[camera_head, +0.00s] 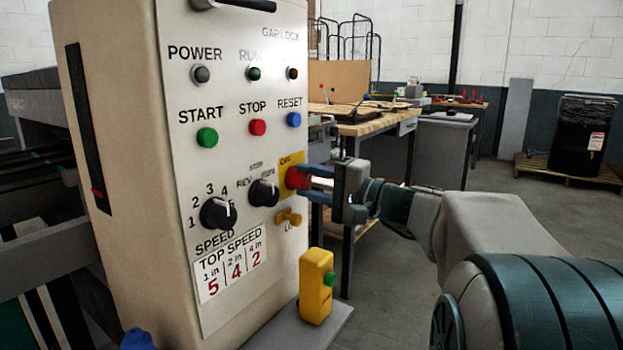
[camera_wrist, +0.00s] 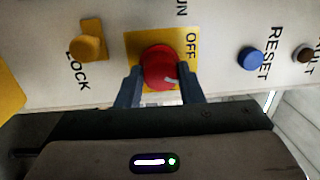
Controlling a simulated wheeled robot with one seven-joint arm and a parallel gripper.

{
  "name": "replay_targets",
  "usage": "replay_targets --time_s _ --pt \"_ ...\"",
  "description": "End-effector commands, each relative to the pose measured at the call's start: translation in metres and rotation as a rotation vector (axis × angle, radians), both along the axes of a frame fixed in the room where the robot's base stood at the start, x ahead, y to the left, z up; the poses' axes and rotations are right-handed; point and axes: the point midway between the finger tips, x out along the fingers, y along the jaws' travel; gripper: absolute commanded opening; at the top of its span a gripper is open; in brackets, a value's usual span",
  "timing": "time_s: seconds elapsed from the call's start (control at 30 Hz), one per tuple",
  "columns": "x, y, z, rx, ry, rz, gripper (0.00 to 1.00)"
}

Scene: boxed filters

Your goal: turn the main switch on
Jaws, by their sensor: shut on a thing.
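The main switch is a red rotary knob (camera_head: 296,178) on a yellow plate at the right edge of the control panel (camera_head: 140,120). In the wrist view the red knob (camera_wrist: 160,68) has a pale mark at its lower right, and OFF is printed on the yellow plate (camera_wrist: 192,40) beside it. My gripper (camera_head: 306,180) reaches in from the right at the knob. In the wrist view its two blue fingers (camera_wrist: 160,88) stand on either side of the knob and are shut on it. Part of the plate is hidden behind the fingers.
A yellow lock tab (camera_head: 289,217) sits just below the switch. The blue reset button (camera_head: 294,120), red stop button (camera_head: 257,127) and a black selector knob (camera_head: 263,192) are close by. A yellow box with a green button (camera_head: 317,285) stands below. A workbench (camera_head: 370,125) is behind.

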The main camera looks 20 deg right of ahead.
Motion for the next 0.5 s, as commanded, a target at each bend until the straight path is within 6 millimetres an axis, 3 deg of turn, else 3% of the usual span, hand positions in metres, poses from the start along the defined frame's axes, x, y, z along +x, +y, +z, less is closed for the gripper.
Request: replay_targets --time_s 0.5 --pt "-0.0007 0.0009 0.0013 0.362 0.319 0.0 0.11"
